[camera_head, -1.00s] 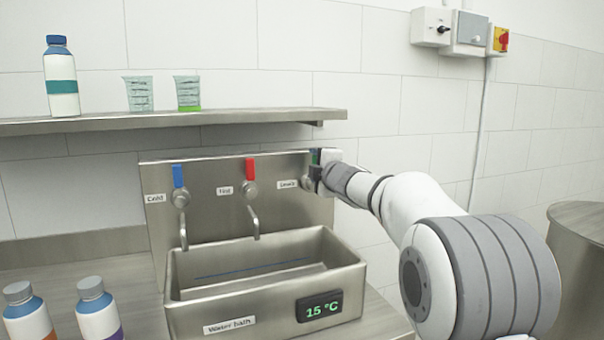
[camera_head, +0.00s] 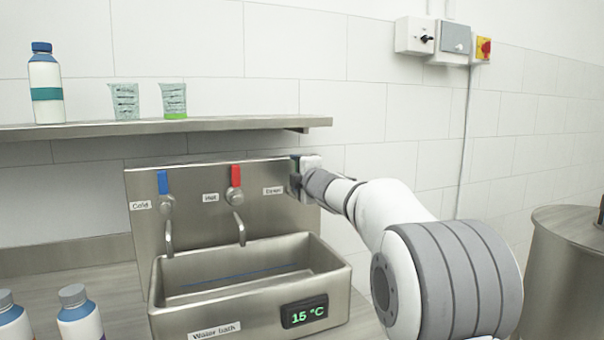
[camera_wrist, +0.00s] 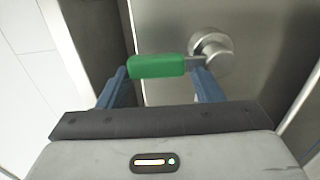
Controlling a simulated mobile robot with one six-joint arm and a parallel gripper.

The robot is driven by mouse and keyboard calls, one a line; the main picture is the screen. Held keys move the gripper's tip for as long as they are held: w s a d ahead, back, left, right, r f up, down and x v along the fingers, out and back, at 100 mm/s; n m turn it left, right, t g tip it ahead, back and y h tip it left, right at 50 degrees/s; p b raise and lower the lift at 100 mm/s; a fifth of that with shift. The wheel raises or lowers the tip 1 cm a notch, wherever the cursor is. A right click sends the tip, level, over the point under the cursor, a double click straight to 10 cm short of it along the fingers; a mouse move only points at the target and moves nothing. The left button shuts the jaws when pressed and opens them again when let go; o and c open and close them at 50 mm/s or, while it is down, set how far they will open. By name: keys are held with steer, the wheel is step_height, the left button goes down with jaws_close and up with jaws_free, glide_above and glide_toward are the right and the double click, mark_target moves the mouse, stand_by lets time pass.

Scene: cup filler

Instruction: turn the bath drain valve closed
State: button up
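The drain valve has a green lever handle (camera_wrist: 157,66) and a round metal hub (camera_wrist: 211,52), both seen in the wrist view. The handle lies across the picture there, with the hub to its right. My gripper (camera_wrist: 160,72) is open, one finger near the handle's free end and the other beside the hub end. I cannot tell whether either finger touches it. In the head view my gripper (camera_head: 301,177) is at the right end of the metal back panel (camera_head: 200,222), beside the drain label (camera_head: 273,190), and mostly hides the valve.
The cold tap with blue lever (camera_head: 163,182) and hot tap with red lever (camera_head: 235,176) are left of my gripper. Below is the water bath (camera_head: 165,299), its display (camera_head: 304,312) reading 15 °C. The shelf (camera_head: 220,124) with a bottle and two beakers is above.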

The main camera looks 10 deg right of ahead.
steer(key=shift+r, duration=0.1)
steer(key=v, duration=0.7)
steer(key=shift+s+b, duration=0.3)
steer(key=shift+s, duration=0.1)
steer(key=shift+d, duration=0.15)
